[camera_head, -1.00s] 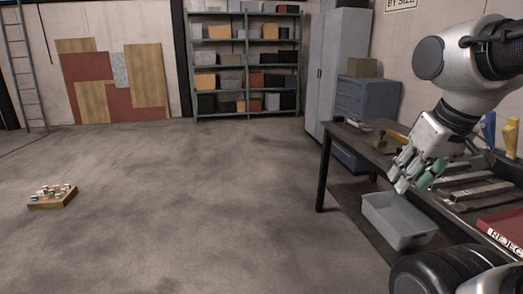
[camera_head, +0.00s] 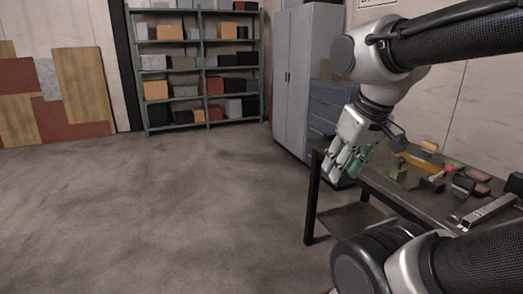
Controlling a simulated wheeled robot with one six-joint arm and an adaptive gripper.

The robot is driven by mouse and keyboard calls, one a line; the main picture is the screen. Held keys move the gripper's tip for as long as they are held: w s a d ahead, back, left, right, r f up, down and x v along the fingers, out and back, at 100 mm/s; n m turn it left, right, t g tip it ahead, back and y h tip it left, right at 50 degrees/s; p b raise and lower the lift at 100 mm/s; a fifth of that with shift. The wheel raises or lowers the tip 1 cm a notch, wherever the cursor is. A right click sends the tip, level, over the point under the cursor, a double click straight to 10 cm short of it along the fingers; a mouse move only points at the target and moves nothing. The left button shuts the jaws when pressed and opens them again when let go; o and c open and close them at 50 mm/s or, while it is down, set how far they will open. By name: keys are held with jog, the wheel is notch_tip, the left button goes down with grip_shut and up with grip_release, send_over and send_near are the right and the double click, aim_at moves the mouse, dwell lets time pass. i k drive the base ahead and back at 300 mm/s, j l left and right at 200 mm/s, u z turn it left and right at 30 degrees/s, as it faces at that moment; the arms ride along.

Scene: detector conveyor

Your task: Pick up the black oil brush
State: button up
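The workbench (camera_head: 405,197) stands at the right with several small tools on its top. I cannot clearly pick out the black oil brush. Dark small items (camera_head: 463,187) lie on the bench at the right, too small to name. My gripper (camera_head: 346,164) hangs pointing down at the bench's near left end, left of the tools in the picture. Green parts show at its fingers. I cannot tell whether the fingers are apart or closed, or whether anything is between them.
On the bench lie a green item (camera_head: 398,173), a yellow curved item (camera_head: 414,161), an orange block (camera_head: 429,146) and a metal bar (camera_head: 488,211). A grey cabinet (camera_head: 305,80) and shelves (camera_head: 205,125) stand behind. The floor (camera_head: 180,215) at left is clear.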

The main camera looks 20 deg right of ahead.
aim_at(462, 186)
jog(key=i+j+z, duration=0.1)
jog(key=i+z, duration=0.2)
jog(key=i, duration=0.55)
jog(key=i+z, duration=0.15)
jog(key=z, duration=0.2)
jog(key=i+z, duration=0.15)
jog(key=z, duration=0.15)
jog(key=i+j+z, duration=0.1)
jog(key=z, duration=0.25)
jog(key=i+z, duration=0.15)
jog(key=z, duration=0.25)
jog(key=i+z, duration=0.2)
jog(key=z, duration=0.25)
jog(key=i+z, duration=0.15)
jog(key=z, duration=0.25)
jog(key=i+j+z, duration=0.15)
jog(key=z, duration=0.3)
